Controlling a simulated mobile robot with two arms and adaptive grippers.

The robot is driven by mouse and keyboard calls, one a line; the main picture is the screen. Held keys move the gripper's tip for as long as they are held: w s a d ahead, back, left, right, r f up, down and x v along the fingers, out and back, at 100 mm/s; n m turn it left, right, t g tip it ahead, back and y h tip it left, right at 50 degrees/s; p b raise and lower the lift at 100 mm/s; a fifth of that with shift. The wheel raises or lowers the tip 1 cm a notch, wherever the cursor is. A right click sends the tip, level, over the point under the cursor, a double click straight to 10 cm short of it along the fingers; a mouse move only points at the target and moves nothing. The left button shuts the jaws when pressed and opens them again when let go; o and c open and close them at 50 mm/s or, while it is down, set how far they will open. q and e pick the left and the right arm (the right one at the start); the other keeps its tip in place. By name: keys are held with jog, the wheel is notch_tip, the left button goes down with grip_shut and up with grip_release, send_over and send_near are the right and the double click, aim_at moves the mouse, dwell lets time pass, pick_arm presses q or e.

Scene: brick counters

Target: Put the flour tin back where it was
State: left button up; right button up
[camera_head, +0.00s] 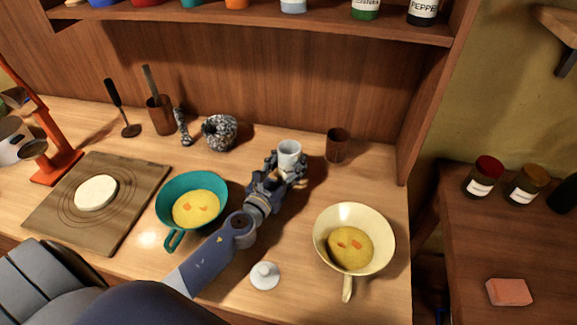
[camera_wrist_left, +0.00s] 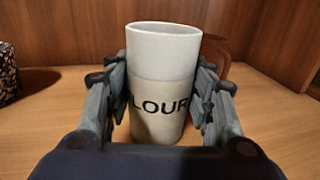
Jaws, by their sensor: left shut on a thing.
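The flour tin (camera_head: 289,153) is a white open-topped cylinder near the back of the wooden counter. In the left wrist view the tin (camera_wrist_left: 162,75) shows dark letters reading "LOUR", the first letter hidden by a finger. My left gripper (camera_head: 286,165) is shut on the tin, with a finger on each side (camera_wrist_left: 163,105). The tin is upright; I cannot tell whether its base touches the counter. A white lid with a knob (camera_head: 265,275) lies on the counter near the front. My right gripper is not in view.
A brown cup (camera_head: 337,145) stands right of the tin, and a speckled pot (camera_head: 219,132) left of it. A teal pan (camera_head: 169,215) and a cream pan (camera_head: 325,222) flank my arm. A shelf (camera_head: 270,22) with jars overhangs the back.

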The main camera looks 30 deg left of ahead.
pick_arm(q)
jog(key=shift+f, duration=0.1)
jog(key=o, duration=0.9)
jog(key=shift+f, duration=0.1)
jog(key=o, duration=0.4)
